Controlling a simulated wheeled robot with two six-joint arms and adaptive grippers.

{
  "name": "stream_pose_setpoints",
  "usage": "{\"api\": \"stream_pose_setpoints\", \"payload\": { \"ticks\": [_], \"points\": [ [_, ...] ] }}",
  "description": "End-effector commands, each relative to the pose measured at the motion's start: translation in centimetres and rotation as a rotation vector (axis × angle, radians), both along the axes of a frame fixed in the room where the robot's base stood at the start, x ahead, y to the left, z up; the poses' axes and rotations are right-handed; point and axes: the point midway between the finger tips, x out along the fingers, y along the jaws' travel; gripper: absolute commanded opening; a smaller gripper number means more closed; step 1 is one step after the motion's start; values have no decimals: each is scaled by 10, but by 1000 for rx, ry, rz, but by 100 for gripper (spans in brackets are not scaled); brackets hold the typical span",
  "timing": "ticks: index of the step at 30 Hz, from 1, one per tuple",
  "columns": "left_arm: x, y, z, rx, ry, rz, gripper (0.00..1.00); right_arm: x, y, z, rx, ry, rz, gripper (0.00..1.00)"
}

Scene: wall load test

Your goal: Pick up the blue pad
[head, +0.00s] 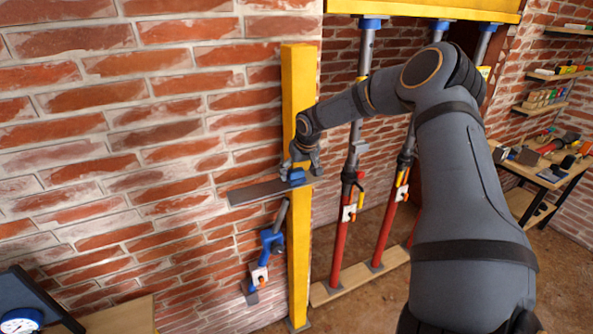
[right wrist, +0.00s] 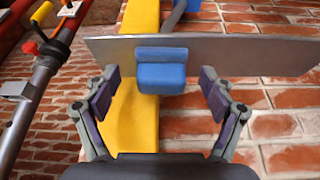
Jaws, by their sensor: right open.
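The blue pad (head: 297,176) is a small block on the grey metal plate (head: 254,191), which sticks out beside the yellow post (head: 299,232). In the right wrist view the blue pad (right wrist: 161,76) sits at the plate's edge, in front of the post. My right gripper (head: 304,163) is at the pad in the head view. In the right wrist view my right gripper (right wrist: 159,92) is open, one finger on each side of the pad, with a gap on both sides. My left gripper is not in view.
A brick wall (head: 120,130) stands behind the plate. A blue clamp-like tool (head: 270,245) hangs below it. Red and grey props (head: 343,200) stand right of the post. A workbench (head: 540,170) with tools is far right; a gauge (head: 20,322) is lower left.

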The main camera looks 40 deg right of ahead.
Motion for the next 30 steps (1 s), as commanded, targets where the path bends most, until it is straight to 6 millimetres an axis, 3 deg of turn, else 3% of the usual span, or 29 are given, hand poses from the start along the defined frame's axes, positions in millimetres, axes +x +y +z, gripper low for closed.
{"api": "stream_pose_setpoints", "payload": {
  "ticks": [8, 21, 30],
  "points": [
    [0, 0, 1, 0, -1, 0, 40, 2, -1, -5, -1, -2, 0, 83],
    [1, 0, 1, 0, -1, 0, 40, 2, -1, -5, 0, -1, 0, 25],
    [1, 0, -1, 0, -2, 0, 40, 2, -1, -2, 0, -1, -1, 25]
  ]
}}
